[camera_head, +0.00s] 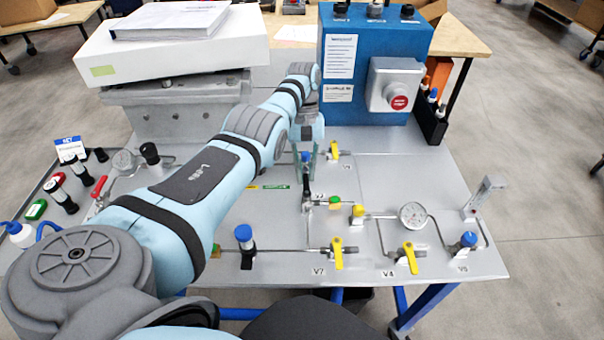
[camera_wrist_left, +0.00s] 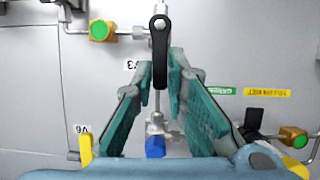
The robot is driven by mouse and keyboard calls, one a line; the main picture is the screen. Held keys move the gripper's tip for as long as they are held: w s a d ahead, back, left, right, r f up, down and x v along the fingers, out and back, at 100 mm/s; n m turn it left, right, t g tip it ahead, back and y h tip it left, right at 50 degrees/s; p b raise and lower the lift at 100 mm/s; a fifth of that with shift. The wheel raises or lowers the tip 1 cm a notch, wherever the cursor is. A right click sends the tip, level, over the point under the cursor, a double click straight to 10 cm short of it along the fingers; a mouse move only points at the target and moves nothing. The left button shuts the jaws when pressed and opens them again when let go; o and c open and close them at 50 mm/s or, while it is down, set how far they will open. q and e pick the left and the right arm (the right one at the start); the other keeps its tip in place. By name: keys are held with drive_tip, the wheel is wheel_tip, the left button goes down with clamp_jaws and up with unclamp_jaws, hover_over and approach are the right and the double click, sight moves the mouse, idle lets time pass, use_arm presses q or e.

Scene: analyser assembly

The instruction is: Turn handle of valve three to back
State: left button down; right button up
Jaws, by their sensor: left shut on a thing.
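Valve three, labelled V3 (camera_wrist_left: 130,66), is on the grey panel. Its black handle (camera_wrist_left: 160,40) shows in the left wrist view, running from its pivot at the top down between my fingers. In the head view the handle (camera_head: 307,188) points toward the back of the panel. My left gripper (camera_head: 306,172) reaches down over it from behind. In the left wrist view its teal pads (camera_wrist_left: 162,72) are on either side of the handle's free end and shut on it. The exact contact is partly hidden by the fingers. My right gripper is not in view.
A blue-capped fitting (camera_wrist_left: 155,146) sits just behind the handle. Yellow-handled valves (camera_head: 337,253) and a gauge (camera_head: 413,215) stand near the front and right. A blue box with a red button (camera_head: 398,102) stands at the back. My left arm covers the left middle.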

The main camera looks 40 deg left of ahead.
use_arm(q)
drive_tip(key=shift+d+m+b, duration=0.15)
drive_tip(key=shift+m+b, duration=0.15)
drive_tip(key=c, duration=1.6)
unclamp_jaws()
